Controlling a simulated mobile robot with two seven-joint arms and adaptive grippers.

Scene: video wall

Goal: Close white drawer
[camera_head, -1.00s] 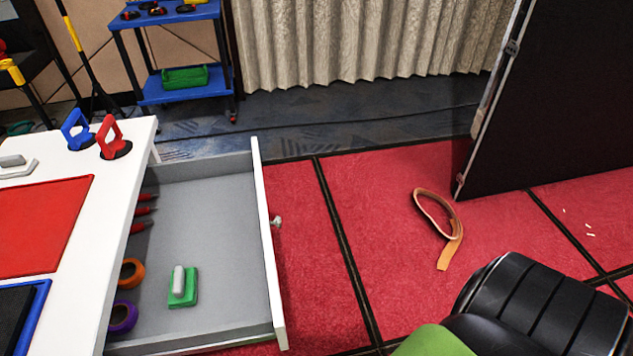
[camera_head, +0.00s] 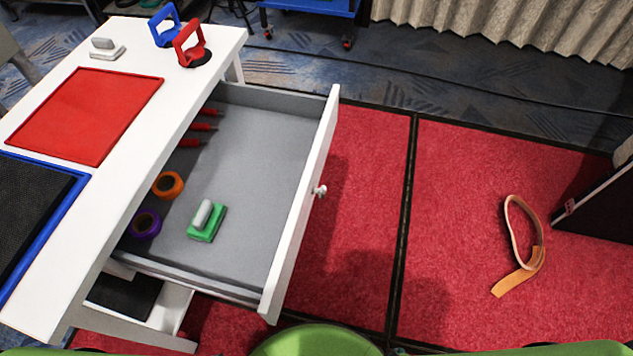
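The white drawer (camera_head: 302,222) is pulled out to the right from under a white table (camera_head: 128,139). Its white front has a round silver knob (camera_head: 320,191). Inside the grey drawer lie a green block with a light handle (camera_head: 207,221), an orange tape roll (camera_head: 168,185), a purple tape roll (camera_head: 145,224) and several red pointed tools (camera_head: 204,127) at its left side. Neither of my grippers shows in the head view.
A red mat (camera_head: 88,113), a blue-framed black mat (camera_head: 30,215), a white-handled block (camera_head: 107,48) and blue and red suction handles (camera_head: 192,44) are on the table. An orange strap (camera_head: 522,248) lies on the red floor. A dark panel (camera_head: 600,210) stands at the right.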

